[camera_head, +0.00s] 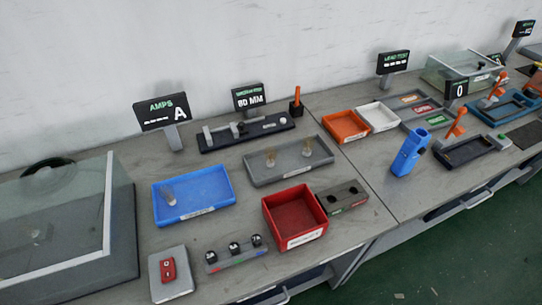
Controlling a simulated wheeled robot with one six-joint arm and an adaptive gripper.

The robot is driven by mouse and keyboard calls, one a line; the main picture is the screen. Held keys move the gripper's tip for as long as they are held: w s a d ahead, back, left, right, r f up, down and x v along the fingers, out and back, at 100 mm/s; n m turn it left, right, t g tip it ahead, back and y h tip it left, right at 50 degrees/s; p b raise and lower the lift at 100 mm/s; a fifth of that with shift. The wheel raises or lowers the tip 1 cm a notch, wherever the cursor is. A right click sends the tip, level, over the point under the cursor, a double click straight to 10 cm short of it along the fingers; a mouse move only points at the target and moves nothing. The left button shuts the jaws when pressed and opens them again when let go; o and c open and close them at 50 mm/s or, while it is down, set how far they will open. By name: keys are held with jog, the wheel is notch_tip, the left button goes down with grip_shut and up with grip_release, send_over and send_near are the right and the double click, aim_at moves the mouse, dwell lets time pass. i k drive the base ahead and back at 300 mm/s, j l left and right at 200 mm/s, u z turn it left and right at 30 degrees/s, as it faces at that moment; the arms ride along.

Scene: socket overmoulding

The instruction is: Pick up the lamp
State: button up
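My gripper is not in view.
A glass-sided box (60,262) fills the left. A blue upright holder (409,153) stands at right. Bare bench shows around the trays.

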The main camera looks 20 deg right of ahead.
aim_at(270, 154)
jog(key=l+u, duration=0.2)
jog(key=l, duration=0.35)
jog(key=l+u, duration=0.2)
jog(key=l, duration=0.3)
jog(key=k+l+u, duration=0.15)
jog(key=l, duration=0.4)
jog(key=l+u, duration=0.2)
jog(key=l, duration=0.3)
jog(key=k+u, duration=0.15)
jog(key=u, duration=0.3)
jog(key=k+u, duration=0.1)
jog(key=u, duration=0.3)
